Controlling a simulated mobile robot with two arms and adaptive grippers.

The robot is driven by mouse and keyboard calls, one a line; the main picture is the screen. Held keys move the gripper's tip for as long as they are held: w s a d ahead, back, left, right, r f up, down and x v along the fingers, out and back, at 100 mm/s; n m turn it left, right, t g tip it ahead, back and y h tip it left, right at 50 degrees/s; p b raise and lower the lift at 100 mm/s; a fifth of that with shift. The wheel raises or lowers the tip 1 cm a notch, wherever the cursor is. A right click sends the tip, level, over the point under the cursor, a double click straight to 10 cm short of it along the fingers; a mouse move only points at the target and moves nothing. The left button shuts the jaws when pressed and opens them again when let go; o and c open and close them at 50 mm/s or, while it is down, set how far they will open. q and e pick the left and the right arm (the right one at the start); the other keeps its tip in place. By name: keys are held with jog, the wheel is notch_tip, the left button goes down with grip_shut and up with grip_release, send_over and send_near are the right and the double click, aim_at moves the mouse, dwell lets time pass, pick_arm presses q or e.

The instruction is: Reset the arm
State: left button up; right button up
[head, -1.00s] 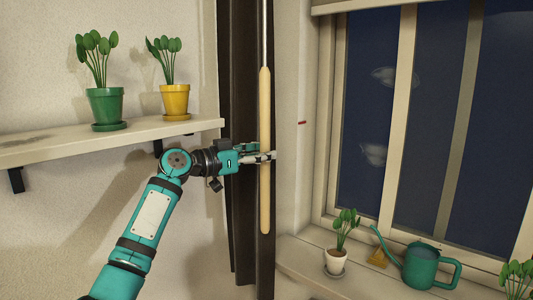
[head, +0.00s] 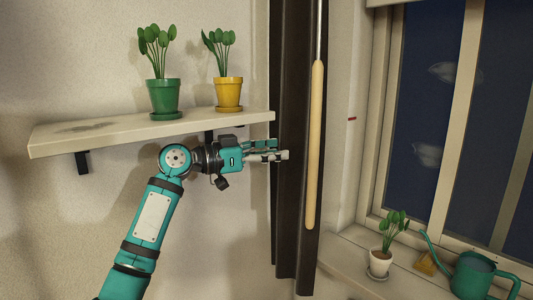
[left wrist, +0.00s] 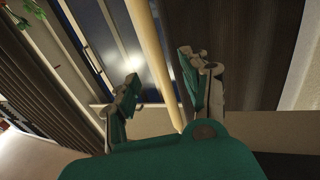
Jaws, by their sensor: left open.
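My left arm comes in from the bottom left of the head view. Its teal left gripper (head: 282,150) is open and empty, with its fingers pointing right in front of the dark curtain. A long pale wooden wand handle (head: 315,150) hangs upright just right of the fingertips, with a visible gap between them. In the left wrist view the left gripper (left wrist: 160,82) has its two fingers spread wide. The wooden handle (left wrist: 149,45) shows beyond and between them there. My right gripper is not in view.
Left of the curtain (head: 288,230), a wall shelf (head: 60,140) just above my left gripper holds a green pot (head: 163,96) and a yellow pot (head: 228,93) with plants. The windowsill at lower right carries a white pot (head: 379,262) and a green watering can (head: 472,275).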

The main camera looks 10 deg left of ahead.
pick_arm(q)
jog(key=shift+v, duration=0.85)
